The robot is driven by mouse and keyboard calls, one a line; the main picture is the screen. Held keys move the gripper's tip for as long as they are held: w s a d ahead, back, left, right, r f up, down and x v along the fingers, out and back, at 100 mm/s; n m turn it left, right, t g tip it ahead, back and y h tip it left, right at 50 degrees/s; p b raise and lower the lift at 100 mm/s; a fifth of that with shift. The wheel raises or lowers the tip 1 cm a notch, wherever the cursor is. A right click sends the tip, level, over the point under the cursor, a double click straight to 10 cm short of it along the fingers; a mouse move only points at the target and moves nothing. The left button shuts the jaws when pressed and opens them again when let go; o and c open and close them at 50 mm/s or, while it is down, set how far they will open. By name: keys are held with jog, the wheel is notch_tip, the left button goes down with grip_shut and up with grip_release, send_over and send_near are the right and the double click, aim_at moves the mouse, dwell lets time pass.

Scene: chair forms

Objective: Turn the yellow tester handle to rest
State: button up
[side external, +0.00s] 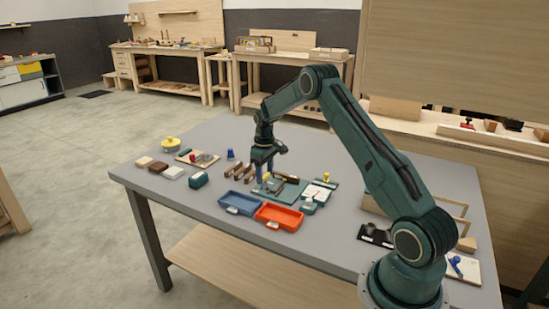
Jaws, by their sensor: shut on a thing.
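My gripper (264,180) points straight down over the near middle of the grey table, at the left end of a teal tester plate (291,194). A small yellow handle (267,176) shows between its fingers, and the gripper is shut on it. The fingers cover part of the handle, so its exact turn angle is too small to tell. A second small yellow piece (326,176) stands at the plate's right side, beside a white card (316,191).
A blue tray (240,204) and an orange tray (279,217) lie just in front. Several small blocks, a teal box (198,180) and a yellow round item (171,144) stand to the left. A black item (375,236) lies at right. The table's front left is clear.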

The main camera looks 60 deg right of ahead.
jog(key=shift+m, duration=0.3)
jog(key=m, duration=0.8)
jog(key=shift+m, duration=0.4)
jog(key=m, duration=0.4)
jog(key=shift+m, duration=2.2)
jog(key=o, duration=1)
jog(key=shift+r, duration=0.2)
